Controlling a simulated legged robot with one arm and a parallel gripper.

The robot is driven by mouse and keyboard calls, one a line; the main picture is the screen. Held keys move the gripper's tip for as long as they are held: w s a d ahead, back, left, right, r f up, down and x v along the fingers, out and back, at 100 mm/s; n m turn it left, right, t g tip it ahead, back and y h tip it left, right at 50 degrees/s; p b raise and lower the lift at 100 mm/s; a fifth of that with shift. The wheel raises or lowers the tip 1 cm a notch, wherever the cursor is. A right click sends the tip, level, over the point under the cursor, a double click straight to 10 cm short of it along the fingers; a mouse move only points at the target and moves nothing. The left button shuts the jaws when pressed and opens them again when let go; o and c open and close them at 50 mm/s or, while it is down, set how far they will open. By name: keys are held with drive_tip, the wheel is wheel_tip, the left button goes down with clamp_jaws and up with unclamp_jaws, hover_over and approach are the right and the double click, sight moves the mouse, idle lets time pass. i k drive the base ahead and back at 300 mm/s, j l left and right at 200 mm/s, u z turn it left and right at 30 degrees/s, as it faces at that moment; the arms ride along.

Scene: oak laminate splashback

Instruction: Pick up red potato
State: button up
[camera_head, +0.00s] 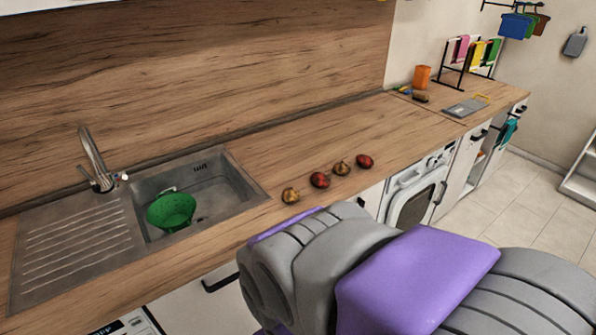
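Several small round vegetables lie in a loose row on the wooden worktop (300,145), right of the sink. Two are dark red, one (320,180) second from the left and one (365,161) at the right end. Two are yellow-brown, one (290,195) at the left end nearest the sink and one (341,169) between the red ones. They are too small for me to tell for sure which red one is a potato. My grey and purple arm fills the lower right foreground. My gripper's fingers do not show.
A steel sink (225,192) with a green colander (171,211) and a tap (94,160) is at the left. An orange cup (421,76) and a towel rack (466,66) stand at the far right end. The worktop behind the vegetables is clear.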

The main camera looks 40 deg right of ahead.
sight(319, 181)
drive_tip(key=l+z, duration=0.2)
drive_tip(key=l, duration=0.25)
drive_tip(key=l+z, duration=0.2)
drive_tip(key=l, duration=0.25)
drive_tip(key=l+z, duration=0.25)
drive_tip(key=l, duration=0.2)
drive_tip(key=i+l+z, duration=0.2)
drive_tip(key=l, duration=0.25)
drive_tip(key=i+l+z, duration=0.2)
drive_tip(key=l, duration=0.25)
drive_tip(key=k, duration=0.1)
